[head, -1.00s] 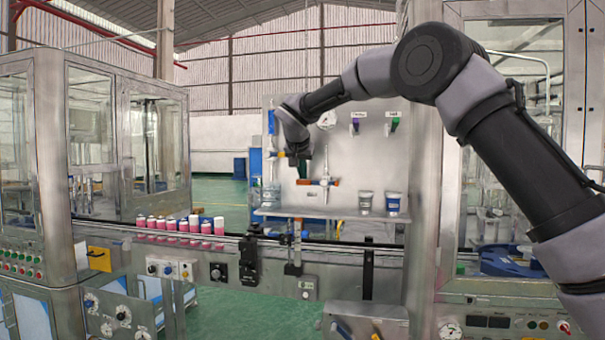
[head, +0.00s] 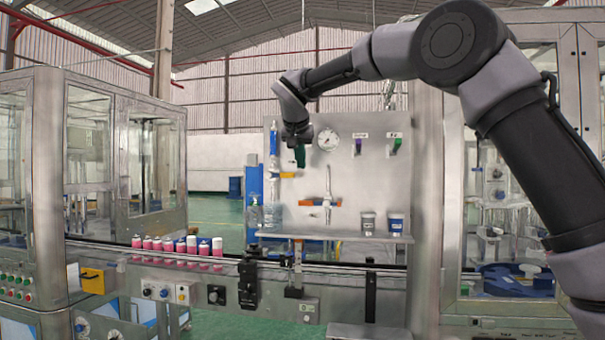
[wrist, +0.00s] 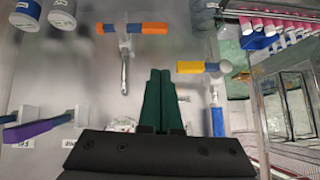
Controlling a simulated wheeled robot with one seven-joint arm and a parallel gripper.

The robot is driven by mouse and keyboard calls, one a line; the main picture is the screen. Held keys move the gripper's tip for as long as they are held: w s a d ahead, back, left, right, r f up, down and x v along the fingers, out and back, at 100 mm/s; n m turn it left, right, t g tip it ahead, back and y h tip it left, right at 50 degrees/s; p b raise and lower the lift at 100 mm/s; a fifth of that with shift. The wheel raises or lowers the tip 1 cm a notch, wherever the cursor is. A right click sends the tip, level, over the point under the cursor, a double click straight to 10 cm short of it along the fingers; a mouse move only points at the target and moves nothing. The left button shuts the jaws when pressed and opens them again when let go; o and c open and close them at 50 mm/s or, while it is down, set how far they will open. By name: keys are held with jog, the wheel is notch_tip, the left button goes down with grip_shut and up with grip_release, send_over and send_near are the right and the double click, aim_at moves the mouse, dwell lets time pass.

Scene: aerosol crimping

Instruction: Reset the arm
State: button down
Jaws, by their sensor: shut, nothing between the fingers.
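My gripper (head: 300,156) hangs from the arm in front of the upper left part of the grey panel (head: 345,175). In the wrist view its two green fingers (wrist: 158,88) lie together with nothing between them. Behind it on the panel are a valve with a yellow handle (head: 287,175) and one with an orange and blue handle (head: 320,203). The yellow handle (wrist: 190,67) and the orange and blue handle (wrist: 145,28) also show in the wrist view, clear of the fingertips.
Several pink cans (head: 180,245) stand on the conveyor at left. Glass-sided machines flank both sides.

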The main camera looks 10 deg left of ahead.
jog(key=shift+v, duration=0.8)
jog(key=s+d+g, duration=0.1)
jog(key=s+d, duration=0.3)
jog(key=d, duration=0.8)
jog(key=s+d+g, duration=0.1)
jog(key=s+d, duration=0.3)
jog(key=d, duration=0.9)
jog(key=s+d+f+m, duration=0.1)
jog(key=s+d+f, duration=0.3)
jog(key=s, duration=0.3)
jog(key=s+d+f+m+y, duration=0.1)
jog(key=s+d+f, duration=0.3)
jog(key=s+d, duration=0.2)
jog(key=s+d+f+m, duration=0.1)
jog(key=s+d+f, duration=0.4)
jog(key=s, duration=0.4)
jog(key=shift+s+d, duration=0.15)
jog(key=shift+s, duration=0.25)
